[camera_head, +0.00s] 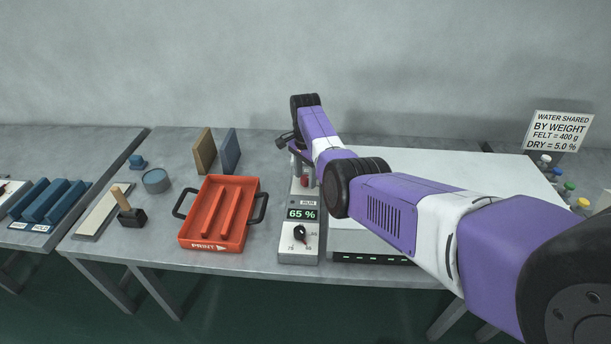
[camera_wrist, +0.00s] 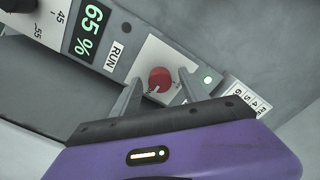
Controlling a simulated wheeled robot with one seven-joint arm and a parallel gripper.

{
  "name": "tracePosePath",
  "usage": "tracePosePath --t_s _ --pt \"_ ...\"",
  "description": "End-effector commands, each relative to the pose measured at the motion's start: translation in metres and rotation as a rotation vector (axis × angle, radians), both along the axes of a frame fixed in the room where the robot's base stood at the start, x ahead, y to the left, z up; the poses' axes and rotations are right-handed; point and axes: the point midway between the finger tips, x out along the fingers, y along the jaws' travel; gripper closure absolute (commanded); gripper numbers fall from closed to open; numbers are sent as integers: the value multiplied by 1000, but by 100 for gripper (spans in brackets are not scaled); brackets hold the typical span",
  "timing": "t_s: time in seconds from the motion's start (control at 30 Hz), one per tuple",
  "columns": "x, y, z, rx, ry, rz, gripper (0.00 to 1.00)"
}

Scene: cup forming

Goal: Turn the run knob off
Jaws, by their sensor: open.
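The run knob is a red round knob (camera_wrist: 160,79) on a pale square plate, beside the label RUN in the wrist view. It also shows in the head view as a small red spot (camera_head: 305,181), partly hidden by my arm. My gripper (camera_wrist: 159,82) is open, with one finger on each side of the knob. I cannot tell whether the fingers touch it.
A black dial (camera_head: 300,233) sits on the box's front. An orange tray (camera_head: 244,238) marked PRINT stands left of it. A large pale flat unit (camera_head: 455,167) lies to the right, partly behind my arm. Coloured bottles (camera_head: 569,187) and a sign (camera_head: 558,131) stand at the far right.

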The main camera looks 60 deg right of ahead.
Motion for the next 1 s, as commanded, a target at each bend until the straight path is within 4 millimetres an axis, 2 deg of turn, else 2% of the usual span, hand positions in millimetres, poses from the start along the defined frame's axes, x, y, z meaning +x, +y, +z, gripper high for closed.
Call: tracePosePath --t_s 0.07,0.1,0.3,0.37,0.73,1.0 --pt "0 0 0 0 0 0 48" --pt "0 0 0 0 0 0 52" --pt "0 0 0 0 0 0 91" --pt "0 0 0 0 0 0 100" --pt "0 0 0 0 0 50 100" --pt "0 0 0 0 -1 226 100"
